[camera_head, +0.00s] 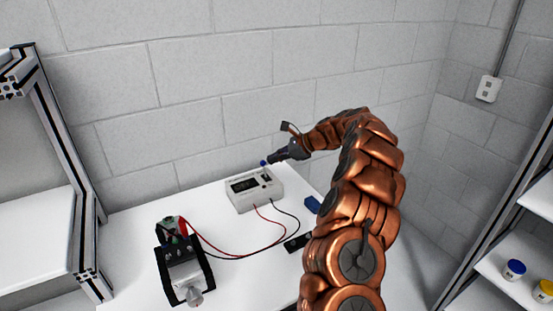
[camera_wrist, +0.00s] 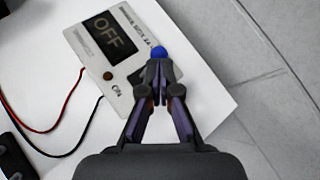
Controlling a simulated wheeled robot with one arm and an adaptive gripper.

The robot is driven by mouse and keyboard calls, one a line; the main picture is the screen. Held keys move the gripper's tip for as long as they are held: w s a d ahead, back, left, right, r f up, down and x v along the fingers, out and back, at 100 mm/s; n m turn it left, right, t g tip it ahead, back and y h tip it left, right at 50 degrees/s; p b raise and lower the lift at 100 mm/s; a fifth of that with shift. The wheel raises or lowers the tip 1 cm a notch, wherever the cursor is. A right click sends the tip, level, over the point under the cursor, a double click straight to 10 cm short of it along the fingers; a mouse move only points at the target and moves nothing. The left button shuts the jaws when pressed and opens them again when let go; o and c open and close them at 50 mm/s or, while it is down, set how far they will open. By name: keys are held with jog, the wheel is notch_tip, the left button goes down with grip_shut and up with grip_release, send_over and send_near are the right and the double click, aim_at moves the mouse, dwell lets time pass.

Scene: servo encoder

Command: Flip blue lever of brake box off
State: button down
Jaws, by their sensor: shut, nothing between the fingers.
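The brake box (camera_head: 255,194) is a pale box on the white table, with a dark display and a dark switch area on its top. In the wrist view the brake box (camera_wrist: 122,22) has a display (camera_wrist: 106,36) that reads OFF, and an ON label shows near the lever. The blue lever knob (camera_wrist: 158,52) is just beyond my fingertips, touching or very close; I cannot tell which. It also shows as a small blue spot in the head view (camera_head: 262,163). My gripper (camera_wrist: 159,68) is shut and empty, and its fingers hide part of the lever. It also shows above the box (camera_head: 270,160).
A motor device (camera_head: 186,270) on a black stand is at front left. Red (camera_head: 207,245) and black wires run between it and the box. A blue item (camera_head: 312,204) and a dark item (camera_head: 298,242) lie right of the box. A block wall stands behind.

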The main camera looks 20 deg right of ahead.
jog(key=shift+r+p, duration=0.35)
jog(key=shift+r, duration=0.15)
jog(key=s+d+r+b, duration=0.1)
jog(key=s+d+r, duration=0.2)
jog(key=d+r, duration=0.5)
jog(key=shift+d+r, duration=0.4)
jog(key=shift+d, duration=0.3)
jog(key=shift+a, duration=0.1)
dwell(0.6)
